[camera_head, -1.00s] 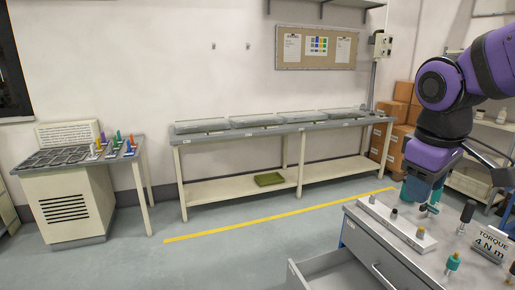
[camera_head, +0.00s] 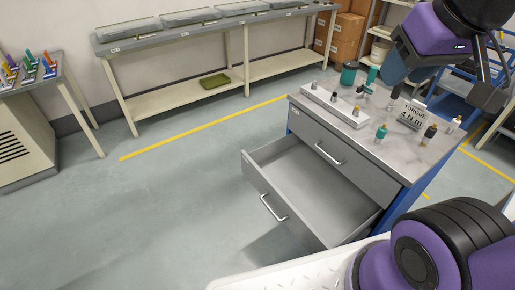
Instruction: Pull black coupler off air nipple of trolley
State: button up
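The trolley (camera_head: 404,160) stands at right, with a grey top and blue sides; its upper drawer is closed and a lower drawer (camera_head: 310,188) is pulled out. A white rail (camera_head: 322,100) on its top carries several small dark and brass-coloured fittings. I cannot tell which black piece is the coupler, or make out the air nipple. My gripper (camera_head: 490,88) seems to be the dark part above the trolley's right side; its fingertips are unclear.
A sign reading "TORQUE 4 N m" (camera_head: 411,114), a green-and-brass piece (camera_head: 380,132) and a teal cup (camera_head: 349,73) crowd the trolley top. The open drawer juts over the floor. A long bench (camera_head: 180,96) and cardboard boxes (camera_head: 340,40) stand behind.

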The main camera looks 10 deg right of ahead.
aim_at(308, 200)
jog(key=z, duration=1.35)
jog(key=i+j, duration=0.1)
jog(key=j, duration=0.3)
jog(key=i+j+u, duration=0.15)
jog(key=j, duration=0.2)
jog(key=k+j, duration=0.05)
